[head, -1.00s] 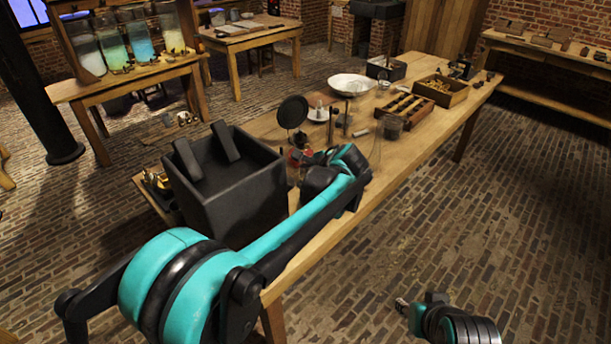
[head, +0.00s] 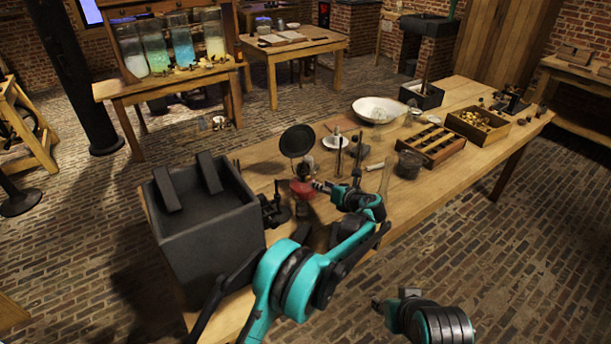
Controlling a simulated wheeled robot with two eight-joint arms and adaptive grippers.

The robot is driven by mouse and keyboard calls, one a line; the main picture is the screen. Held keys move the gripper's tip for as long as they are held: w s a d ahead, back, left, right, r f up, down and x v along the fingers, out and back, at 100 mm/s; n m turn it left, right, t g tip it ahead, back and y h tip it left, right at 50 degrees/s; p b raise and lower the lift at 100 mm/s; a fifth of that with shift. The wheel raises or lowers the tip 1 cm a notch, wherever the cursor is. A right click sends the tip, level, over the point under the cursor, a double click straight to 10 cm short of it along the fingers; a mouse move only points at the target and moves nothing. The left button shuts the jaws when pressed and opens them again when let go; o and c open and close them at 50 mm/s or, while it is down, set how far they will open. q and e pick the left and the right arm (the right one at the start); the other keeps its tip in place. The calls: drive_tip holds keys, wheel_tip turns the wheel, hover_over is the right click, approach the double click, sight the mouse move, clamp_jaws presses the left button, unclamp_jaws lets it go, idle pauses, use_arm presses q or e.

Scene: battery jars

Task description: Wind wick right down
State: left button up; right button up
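A small lamp with a red body (head: 302,187) stands on the wooden table, just right of the dark box. A round black disc on a stand (head: 297,141) rises behind it. The wick and its winder are too small to make out. My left gripper (head: 320,186) points left at the lamp, with its tips close to the lamp's right side. I cannot tell whether they touch it or whether the fingers are open. My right gripper (head: 377,303) is low at the front, beyond the table's near edge and away from the lamp; its fingers are too small to read.
A big dark box (head: 205,235) stands left of the lamp. A small black device (head: 274,210) sits between them. Behind are a white bowl (head: 379,109), a sectioned wooden tray (head: 431,146) and a dark jar (head: 409,164). The table's near right edge is mostly clear.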

sight(309, 179)
use_arm(q)
drive_tip(key=b+x, duration=0.2)
drive_tip(key=x, duration=0.4)
drive_tip(key=shift+w+a+f, duration=0.1)
drive_tip(key=shift+a+f, duration=0.05)
drive_tip(key=shift+f, duration=0.05)
drive_tip(key=shift+w+a+f, duration=0.1)
drive_tip(key=shift+w+a, duration=0.15)
drive_tip(key=shift+w, duration=0.2)
drive_tip(key=shift+c, duration=0.3)
clamp_jaws()
